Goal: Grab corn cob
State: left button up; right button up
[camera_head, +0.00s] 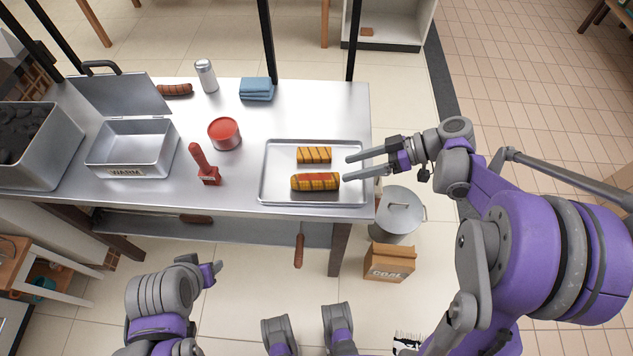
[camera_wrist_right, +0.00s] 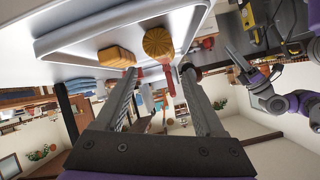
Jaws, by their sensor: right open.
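The corn cob (camera_head: 315,182) lies on the metal tray (camera_head: 275,165), in its front half. It is yellow-orange with dark grill marks and a red streak. In the right wrist view, its rounded, kernelled end (camera_wrist_right: 158,42) shows just beyond the fingertips. My right gripper (camera_head: 348,168) is open and empty at the tray's right side. Its fingers point left, and the front finger is close to the cob's right end. I cannot tell whether they touch. My left gripper (camera_head: 213,272) is low at the lower left, away from the table; its jaws are unclear.
A second yellow, dark-striped piece (camera_head: 314,155) lies close behind the cob. A bin (camera_head: 400,212) and coal bag (camera_head: 390,263) stand below the table's right edge.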

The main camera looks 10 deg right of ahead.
aim_at(323, 176)
jog(key=x, duration=0.9)
jog(key=shift+s+r, duration=0.1)
jog(key=shift+s, duration=0.1)
grip_shut()
